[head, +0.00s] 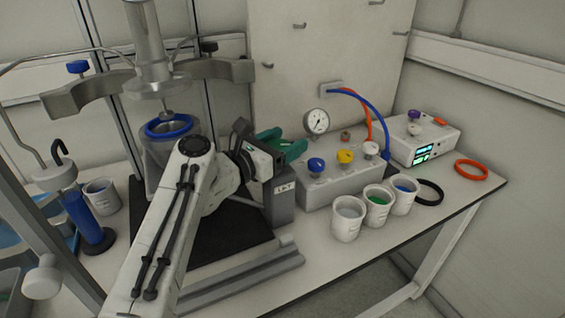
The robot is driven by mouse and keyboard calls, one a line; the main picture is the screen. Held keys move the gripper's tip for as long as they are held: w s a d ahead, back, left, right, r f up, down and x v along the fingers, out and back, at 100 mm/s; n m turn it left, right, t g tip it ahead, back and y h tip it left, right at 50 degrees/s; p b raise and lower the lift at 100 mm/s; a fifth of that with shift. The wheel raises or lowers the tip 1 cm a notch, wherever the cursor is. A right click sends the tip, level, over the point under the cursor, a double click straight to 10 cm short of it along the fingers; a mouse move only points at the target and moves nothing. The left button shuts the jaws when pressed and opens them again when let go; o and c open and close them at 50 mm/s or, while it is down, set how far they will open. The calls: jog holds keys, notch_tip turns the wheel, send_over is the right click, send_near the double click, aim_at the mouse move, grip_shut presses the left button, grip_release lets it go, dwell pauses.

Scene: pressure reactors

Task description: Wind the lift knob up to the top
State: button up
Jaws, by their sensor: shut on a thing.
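The lift unit (281,205) is a small grey box with a white label that seems to read LIFT, standing left of the valve box. My gripper (287,150), with green fingers, is at the top of this box. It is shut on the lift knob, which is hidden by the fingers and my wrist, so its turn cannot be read. The metal reactor head (150,50) hangs above the open vessel (155,160), with a gap between them. A blue ring (168,126) lies around the vessel's mouth. My white arm covers part of the vessel's front.
The valve box (345,186) with blue, yellow and white knobs and a gauge (316,122) stands close right of the lift unit. Several cups (347,222) stand before it. A blue cylinder (84,222) stands left. Grey rails (245,275) lie along the front edge.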

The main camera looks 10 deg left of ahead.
jog(key=shift+d+f+m+g+h+b, duration=0.15)
jog(key=shift+m+g+h+b, duration=1.25)
jog(key=shift+b, duration=2.3)
jog(key=shift+s+b, duration=0.1)
jog(key=shift+b, duration=0.2)
jog(key=shift+r+g+h+b, duration=0.35)
jog(key=shift+g+h+b, duration=0.05)
jog(key=shift+b, duration=0.05)
jog(key=o, duration=1)
jog(key=shift+d+f, duration=0.1)
jog(key=v, duration=1.1)
